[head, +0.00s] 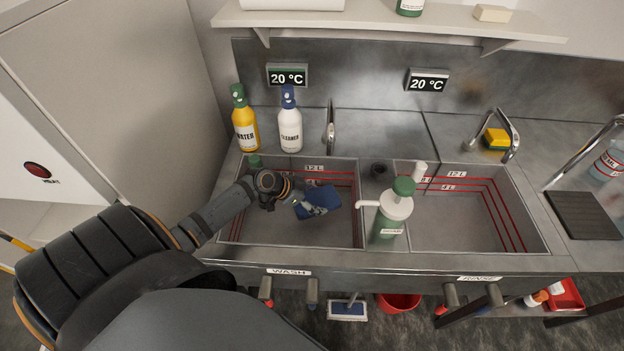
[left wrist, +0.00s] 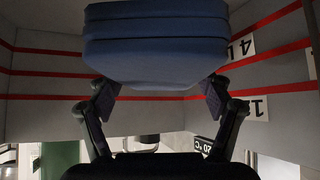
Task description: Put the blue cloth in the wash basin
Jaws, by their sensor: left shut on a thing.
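The blue cloth (head: 319,201) is a folded, thick pad, held in my left gripper (head: 299,203) over the left part of the sink, within the outline of the wash basin (head: 270,232). The basin carries a WASH label on its front edge. In the left wrist view the cloth (left wrist: 157,45) fills the top middle, and the fingers (left wrist: 160,100) close on it from both sides. The basin walls with red level lines stand around it there. I cannot tell whether the cloth touches the basin floor. My right gripper is not in view.
A yellow water bottle (head: 244,122) and a white cleaner bottle (head: 289,124) stand behind the wash basin. A green-and-white pump bottle (head: 391,212) stands between it and the rinse basin (head: 455,237). Taps rise at the back. A yellow sponge (head: 497,139) lies at the back right.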

